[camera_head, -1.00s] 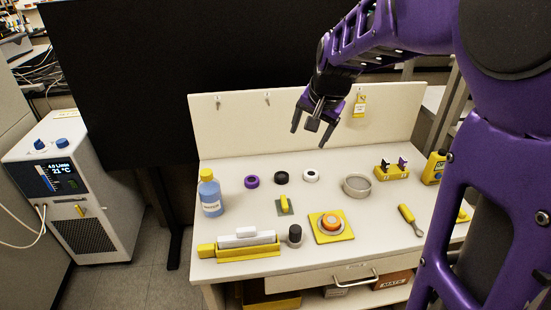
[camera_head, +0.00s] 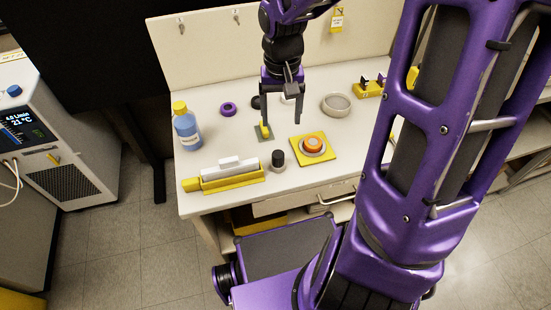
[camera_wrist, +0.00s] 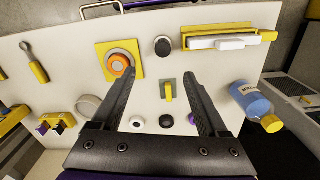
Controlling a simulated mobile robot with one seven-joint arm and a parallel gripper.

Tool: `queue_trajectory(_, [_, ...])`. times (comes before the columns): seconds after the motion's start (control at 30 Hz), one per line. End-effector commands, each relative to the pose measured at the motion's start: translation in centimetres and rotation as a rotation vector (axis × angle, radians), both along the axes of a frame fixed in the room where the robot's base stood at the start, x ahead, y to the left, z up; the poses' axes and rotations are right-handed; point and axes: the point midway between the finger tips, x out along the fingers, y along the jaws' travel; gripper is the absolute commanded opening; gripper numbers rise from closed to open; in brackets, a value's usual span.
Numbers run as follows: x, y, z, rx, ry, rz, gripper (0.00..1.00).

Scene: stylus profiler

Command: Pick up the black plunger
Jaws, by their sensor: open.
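The black plunger (camera_head: 278,158) is a short dark cylinder with a pale grey base. It stands upright near the front edge of the white bench, between the long yellow holder and the yellow square plate. In the wrist view the plunger (camera_wrist: 162,46) shows from above, beyond the fingertips and between their lines. My gripper (camera_head: 281,125) is open and empty. It points down above the bench, behind the plunger and apart from it. In the wrist view my gripper (camera_wrist: 156,73) has its two dark fingers spread wide.
Close to the plunger are the yellow plate (camera_head: 329,153) with an orange-topped round part and the yellow holder (camera_head: 231,182) with a white block. A grey pad (camera_head: 258,137) with a yellow piece lies by the left finger. A blue bottle (camera_head: 187,131) stands left.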

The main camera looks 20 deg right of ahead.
Motion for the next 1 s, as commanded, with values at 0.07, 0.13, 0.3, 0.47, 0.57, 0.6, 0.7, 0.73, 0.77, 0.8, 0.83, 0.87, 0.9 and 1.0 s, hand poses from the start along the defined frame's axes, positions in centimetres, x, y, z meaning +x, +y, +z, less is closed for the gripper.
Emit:
queue_trajectory(0.07, [-0.1,0.1,-1.9,0.005,0.007,0.001,0.77])
queue_trajectory(0.13, [-0.1,0.2,-3.5,0.006,0.006,0.002,0.77])
queue_trajectory(0.3, [-0.1,0.1,-7.4,0.004,0.003,0.0,0.77])
queue_trajectory(0.47, [0.0,0.1,-9.6,0.004,0.002,-0.001,0.77])
queue_trajectory(0.57, [0.0,0.1,-10.1,0.002,0.001,-0.001,0.77])
queue_trajectory(0.6, [0.0,0.1,-10.3,0.003,0.0,-0.002,0.77])
queue_trajectory(0.7, [0.0,0.3,-11.3,0.003,0.001,0.0,0.77])
queue_trajectory(0.73, [0.0,0.4,-11.8,0.003,0.001,0.0,0.77])
queue_trajectory(0.77, [-0.1,0.5,-12.3,0.004,0.002,0.001,0.77])
queue_trajectory(0.8, [-0.1,0.6,-13.0,0.004,0.003,0.002,0.77])
queue_trajectory(0.83, [-0.1,0.7,-13.4,0.004,0.003,0.0,0.77])
queue_trajectory(0.87, [-0.1,0.8,-13.9,0.005,0.002,0.001,0.77])
queue_trajectory(0.9, [0.0,0.7,-14.4,0.003,0.001,-0.001,0.77])
queue_trajectory(1.0, [0.0,0.6,-15.2,0.002,0.001,-0.002,0.77])
